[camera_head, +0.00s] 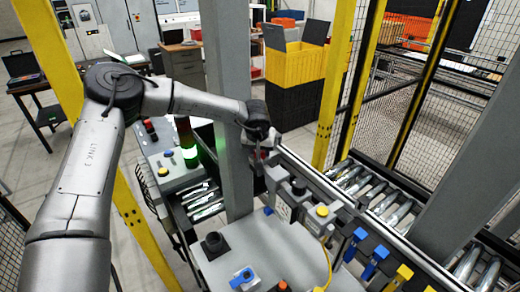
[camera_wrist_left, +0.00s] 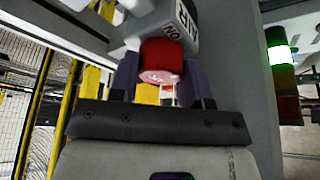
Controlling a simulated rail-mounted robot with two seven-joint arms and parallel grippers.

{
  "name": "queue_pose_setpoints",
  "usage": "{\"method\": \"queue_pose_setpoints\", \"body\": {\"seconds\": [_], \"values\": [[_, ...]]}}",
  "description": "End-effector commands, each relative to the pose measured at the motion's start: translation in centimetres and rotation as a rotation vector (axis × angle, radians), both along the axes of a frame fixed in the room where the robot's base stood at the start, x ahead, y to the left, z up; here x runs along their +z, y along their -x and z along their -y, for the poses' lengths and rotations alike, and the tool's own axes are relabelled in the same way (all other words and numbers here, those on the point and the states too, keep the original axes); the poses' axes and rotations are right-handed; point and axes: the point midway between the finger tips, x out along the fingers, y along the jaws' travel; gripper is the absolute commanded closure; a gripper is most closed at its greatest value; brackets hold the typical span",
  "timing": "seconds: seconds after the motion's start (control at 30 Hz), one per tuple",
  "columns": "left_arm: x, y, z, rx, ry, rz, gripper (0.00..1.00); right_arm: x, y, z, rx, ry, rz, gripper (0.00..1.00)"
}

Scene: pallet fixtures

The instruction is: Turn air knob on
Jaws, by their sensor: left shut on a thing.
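The red air knob (camera_wrist_left: 162,58) shows in the left wrist view on a grey body lettered "AIR" and "ON", partly upside down. My left gripper (camera_wrist_left: 157,80) has one dark finger on each side of the knob and is shut on it. In the head view my left gripper (camera_head: 259,150) is beside the grey post, at the far end of the fixture rail. The knob is mostly hidden there, and its turn angle is hard to tell. My right gripper is not in view.
A grey post (camera_head: 228,100) stands close beside the left gripper. A lit green stack light (camera_head: 189,152) is to its left. Blue levers (camera_head: 353,243) and a yellow button (camera_head: 322,211) line the rail. Roller conveyors (camera_head: 385,205) lie beyond, and a yellow crate (camera_head: 292,65) stands behind.

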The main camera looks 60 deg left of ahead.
Motion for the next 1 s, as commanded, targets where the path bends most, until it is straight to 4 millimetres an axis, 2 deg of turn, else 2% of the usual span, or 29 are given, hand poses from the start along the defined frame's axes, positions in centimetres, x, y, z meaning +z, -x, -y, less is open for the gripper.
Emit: {"method": "queue_pose_setpoints", "body": {"seconds": [0.03,0.13,0.27,0.47,0.7,1.0], "values": [[0.0,0.0,0.0,0.0,0.0,0.0,0.71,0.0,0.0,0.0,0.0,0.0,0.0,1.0],[0.0,0.0,0.0,0.0,0.0,0.0,0.8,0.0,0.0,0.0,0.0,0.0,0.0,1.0],[0.0,0.0,0.0,0.005,0.0,0.0,0.81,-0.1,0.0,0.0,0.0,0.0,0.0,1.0],[-0.3,-0.1,0.0,0.065,-0.003,0.001,0.8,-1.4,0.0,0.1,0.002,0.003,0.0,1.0],[-0.4,-0.2,0.0,0.242,-0.005,0.001,0.8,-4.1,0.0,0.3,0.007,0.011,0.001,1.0],[-0.2,-0.2,0.0,0.496,-0.004,0.001,0.8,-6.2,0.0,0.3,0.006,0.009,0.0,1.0]]}}
